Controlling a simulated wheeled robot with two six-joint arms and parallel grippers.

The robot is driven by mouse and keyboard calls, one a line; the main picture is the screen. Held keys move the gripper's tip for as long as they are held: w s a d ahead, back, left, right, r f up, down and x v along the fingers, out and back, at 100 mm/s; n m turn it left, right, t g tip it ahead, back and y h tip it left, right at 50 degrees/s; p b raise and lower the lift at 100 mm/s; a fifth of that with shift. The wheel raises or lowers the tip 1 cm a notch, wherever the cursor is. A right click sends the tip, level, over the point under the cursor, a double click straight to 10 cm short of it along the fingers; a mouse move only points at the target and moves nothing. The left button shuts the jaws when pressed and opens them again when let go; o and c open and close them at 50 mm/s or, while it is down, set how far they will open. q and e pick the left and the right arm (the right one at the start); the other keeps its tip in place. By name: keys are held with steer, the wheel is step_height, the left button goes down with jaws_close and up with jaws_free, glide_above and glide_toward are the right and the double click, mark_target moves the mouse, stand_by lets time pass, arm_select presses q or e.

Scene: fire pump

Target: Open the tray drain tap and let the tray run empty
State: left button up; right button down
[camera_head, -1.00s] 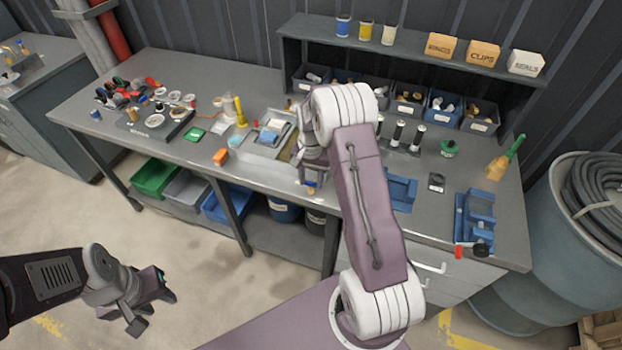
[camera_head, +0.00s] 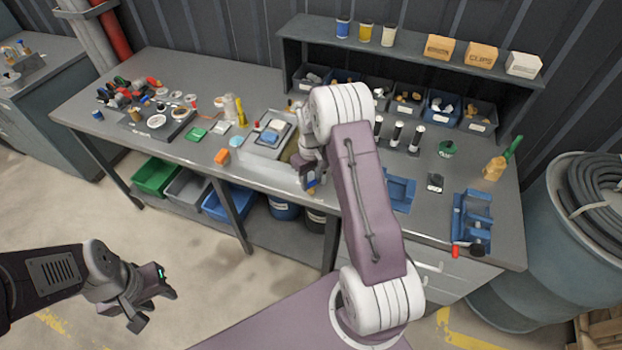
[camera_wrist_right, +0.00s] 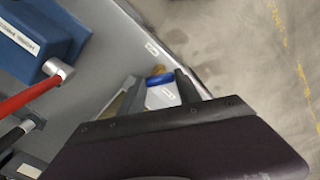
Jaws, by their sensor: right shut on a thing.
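The grey tray (camera_head: 258,151) stands near the bench's front edge in the head view, left of my right gripper. The drain tap's blue handle (camera_head: 311,187) shows just below that gripper, at the bench edge. In the right wrist view the blue handle (camera_wrist_right: 160,79) lies between the fingertips, with a brassy end beside it and a white labelled surface below. My right gripper (camera_wrist_right: 159,84) is shut on the handle. The tap body and outlet are mostly hidden. My left gripper (camera_head: 152,305) is open and empty, low over the floor, far from the tray.
Blue fixtures (camera_head: 472,215) lie at the right of the bench. Under the bench are coloured bins (camera_head: 156,176) and a blue bucket (camera_head: 283,207).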

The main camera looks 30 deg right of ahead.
mark_target(311, 182)
steer(key=n, duration=0.6)
steer(key=shift+w+d+r+n+p, duration=0.1)
steer(key=shift+w+r+n+p, duration=0.1)
steer(key=shift+n+p, duration=0.1)
stand_by(0.4)
steer(key=c, duration=0.9)
jaws_free()
steer(key=shift+c, duration=0.2)
steer(key=shift+o, duration=0.5)
steer(key=shift+s, duration=0.15)
steer(key=shift+f, duration=0.1)
step_height(311, 182, up, 9)
steer(key=b, duration=0.1)
